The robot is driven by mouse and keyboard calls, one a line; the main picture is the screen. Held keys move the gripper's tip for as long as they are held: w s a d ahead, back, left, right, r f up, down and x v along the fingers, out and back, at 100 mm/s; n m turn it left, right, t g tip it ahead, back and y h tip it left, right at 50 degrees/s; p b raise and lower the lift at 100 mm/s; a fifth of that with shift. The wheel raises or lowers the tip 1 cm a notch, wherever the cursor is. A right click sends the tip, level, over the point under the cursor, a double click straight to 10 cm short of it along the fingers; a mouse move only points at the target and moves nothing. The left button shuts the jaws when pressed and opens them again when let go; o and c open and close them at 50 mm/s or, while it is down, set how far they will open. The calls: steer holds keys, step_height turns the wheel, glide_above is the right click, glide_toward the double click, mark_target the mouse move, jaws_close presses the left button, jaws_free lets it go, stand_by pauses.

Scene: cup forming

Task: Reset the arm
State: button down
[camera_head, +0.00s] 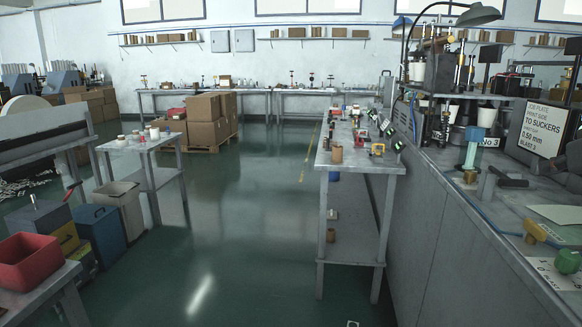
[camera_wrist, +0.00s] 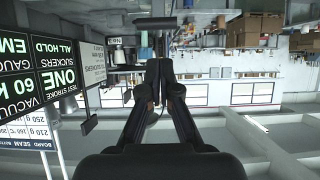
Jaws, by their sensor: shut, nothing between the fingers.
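My gripper (camera_wrist: 158,68) shows in the wrist view, dark, with its two fingers drawn together and nothing between them. The wrist picture is upside down, with the room's upper wall and windows low in the frame. The gripper is up in open air and touches nothing that I can see. My arm and gripper do not show in the head view.
In the head view a grey machine bench (camera_head: 440,215) with lamps and a sign (camera_head: 540,130) fills the right. A narrow table (camera_head: 350,215) stands beside it. Cartons (camera_head: 207,130) stand further back. The middle floor (camera_head: 240,230) is clear. Lettered boards (camera_wrist: 55,80) are left in the wrist view.

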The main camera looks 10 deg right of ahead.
steer(key=w+a+f+n+g+y, duration=0.1)
steer(key=a+f+g+y, duration=0.1)
steer(key=a+f, duration=0.5)
steer(key=a+f+n+g+y, duration=0.15)
steer(key=a+f, duration=0.25)
steer(key=a, duration=0.8)
steer(key=w+a+f+n+g+y, duration=0.1)
steer(key=a+f+g, duration=0.1)
steer(key=a+f, duration=0.5)
steer(key=s+a+f+g, duration=0.4)
steer(key=s+a+f, duration=0.3)
steer(key=a, duration=0.3)
steer(key=s+a+f+g, duration=0.2)
steer(key=s+f, duration=0.3)
steer(key=s, duration=0.3)
steer(key=s+a+f+g, duration=0.1)
steer(key=s+f+g, duration=0.3)
steer(key=s, duration=0.5)
step_height(320, 180, up, 21)
steer(key=t+p, duration=0.2)
steer(key=p, duration=1.8)
steer(key=shift+a+h, duration=0.15)
steer(key=shift+h, duration=0.3)
steer(key=shift+s, duration=0.1)
